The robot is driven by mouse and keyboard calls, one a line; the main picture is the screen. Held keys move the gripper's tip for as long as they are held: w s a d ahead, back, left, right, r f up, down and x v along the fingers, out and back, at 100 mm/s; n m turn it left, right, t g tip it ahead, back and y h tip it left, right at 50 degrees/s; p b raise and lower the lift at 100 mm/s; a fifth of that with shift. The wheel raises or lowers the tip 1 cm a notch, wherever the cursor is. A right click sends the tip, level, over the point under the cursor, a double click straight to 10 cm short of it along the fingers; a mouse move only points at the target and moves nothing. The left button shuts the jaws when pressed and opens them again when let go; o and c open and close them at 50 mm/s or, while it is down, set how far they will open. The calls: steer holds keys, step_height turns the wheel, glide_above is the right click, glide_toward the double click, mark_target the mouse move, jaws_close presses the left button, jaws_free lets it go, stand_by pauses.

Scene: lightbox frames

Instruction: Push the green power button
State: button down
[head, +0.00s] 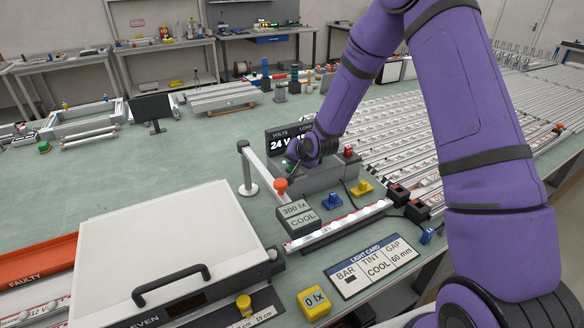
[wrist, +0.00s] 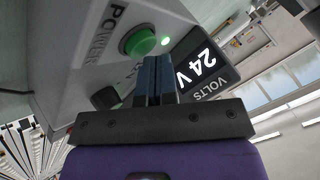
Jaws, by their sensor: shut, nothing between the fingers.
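The green power button (wrist: 138,42) is round and sits on the face of a grey power supply box, by the word POWER, in the wrist view. A small green light (wrist: 164,41) glows beside it. My gripper (wrist: 154,62) is shut and empty, its fingertips just below the button in the picture; I cannot tell whether they touch it. In the head view my gripper (head: 292,160) is at the box (head: 325,178), and my wrist mostly hides the button. The volts display (wrist: 205,68) reads 24 V.
A white post with an orange knob (head: 281,185) stands close to the left of my gripper. A red knob (head: 348,151) is on the box's right.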

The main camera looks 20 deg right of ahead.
steer(key=shift+r, duration=0.2)
steer(key=shift+r, duration=2.9)
